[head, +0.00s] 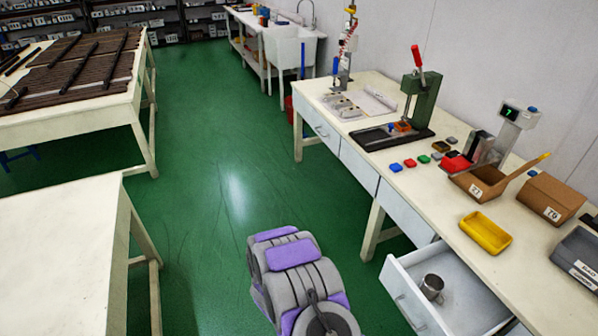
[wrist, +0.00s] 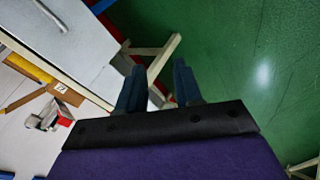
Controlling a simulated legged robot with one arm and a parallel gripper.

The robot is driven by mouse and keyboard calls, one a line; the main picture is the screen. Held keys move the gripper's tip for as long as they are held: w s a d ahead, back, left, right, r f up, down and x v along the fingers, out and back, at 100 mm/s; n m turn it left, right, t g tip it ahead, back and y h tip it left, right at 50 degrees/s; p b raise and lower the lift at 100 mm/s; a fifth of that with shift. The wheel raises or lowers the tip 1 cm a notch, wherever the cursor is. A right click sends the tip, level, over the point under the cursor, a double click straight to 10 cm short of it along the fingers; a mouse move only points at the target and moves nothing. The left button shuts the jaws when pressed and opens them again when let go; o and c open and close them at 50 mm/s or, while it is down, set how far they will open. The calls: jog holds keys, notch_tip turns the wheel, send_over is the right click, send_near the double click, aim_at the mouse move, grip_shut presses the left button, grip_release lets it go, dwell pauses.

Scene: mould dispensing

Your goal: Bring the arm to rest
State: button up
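My gripper (wrist: 158,72) shows in the wrist view with its two dark fingers apart and nothing between them. It hangs over the green floor (wrist: 235,50), with table legs behind the fingers. In the head view my arm is low in the middle, over the aisle, left of the open drawer (head: 447,290); the fingers are not visible there.
The workbench (head: 345,85) on the right holds a green press (head: 421,100), cardboard boxes (head: 483,183) and a yellow tray (head: 485,233). A metal cup (head: 432,286) stands in the open drawer. Tables (head: 60,255) stand left. The green aisle (head: 215,150) is clear.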

jog(key=w+a+r+y, duration=0.4)
jog(key=a+r+y, duration=0.2)
jog(key=a+r, duration=0.55)
jog(key=s+a+r+g+y, duration=0.1)
jog(key=s+r+y, duration=0.15)
jog(key=r, duration=0.55)
jog(key=s+r+g+y, duration=0.15)
jog(key=s+r, duration=0.25)
jog(key=r, duration=0.5)
jog(key=s+d+r+g+h, duration=0.1)
jog(key=s+d+r, duration=0.3)
jog(key=s, duration=0.6)
jog(key=s+d+r+m+g+h, duration=0.1)
jog(key=s+d+r+g, duration=0.1)
jog(key=s+d+r, duration=0.3)
jog(key=s+d+r+g+h, duration=0.1)
jog(key=s+d+r, duration=0.4)
jog(key=s+d, duration=0.5)
jog(key=s, duration=0.4)
jog(key=shift+s+d+m, duration=0.15)
jog(key=shift+s+m, duration=0.15)
jog(key=shift+s, duration=0.05)
